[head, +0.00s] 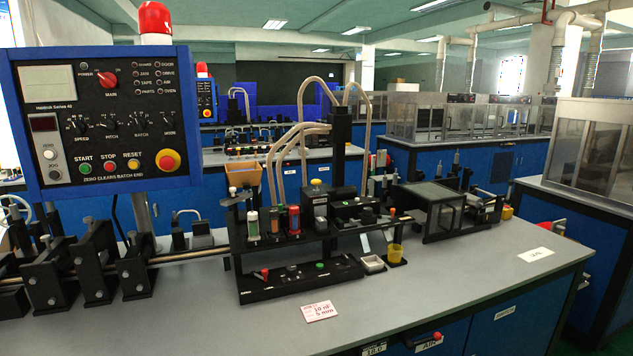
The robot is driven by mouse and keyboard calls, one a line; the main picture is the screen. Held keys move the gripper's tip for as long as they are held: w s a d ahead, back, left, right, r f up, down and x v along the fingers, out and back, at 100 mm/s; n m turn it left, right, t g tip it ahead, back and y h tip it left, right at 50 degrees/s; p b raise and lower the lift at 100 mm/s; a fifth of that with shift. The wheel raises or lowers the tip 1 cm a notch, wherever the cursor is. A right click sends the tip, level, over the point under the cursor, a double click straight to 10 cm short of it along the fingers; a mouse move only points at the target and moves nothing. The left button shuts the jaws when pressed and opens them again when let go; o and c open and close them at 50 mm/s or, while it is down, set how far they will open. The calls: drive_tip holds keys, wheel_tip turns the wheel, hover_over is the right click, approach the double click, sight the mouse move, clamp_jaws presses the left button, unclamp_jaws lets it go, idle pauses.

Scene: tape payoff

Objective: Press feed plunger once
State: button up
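The tape machine (300,250) stands on the grey bench, a black two-level fixture with small coloured controls. I cannot tell for sure which part is the feed plunger. On the upper level a grey block with a yellow top (316,182) stands upright, and a white knob (232,191) sits at the left end. A round green button (320,265) and a red-tipped lever (265,272) are on the lower base. Labels on these parts are too small to read. My gripper is not in view.
A control panel (105,120) with buttons and dials stands at the left, above black clamp blocks (90,265) on a rod. A small tray (372,263) and a yellow cup (396,252) sit right of the base. The front of the grey bench (420,300) is mostly clear, with a card (320,311).

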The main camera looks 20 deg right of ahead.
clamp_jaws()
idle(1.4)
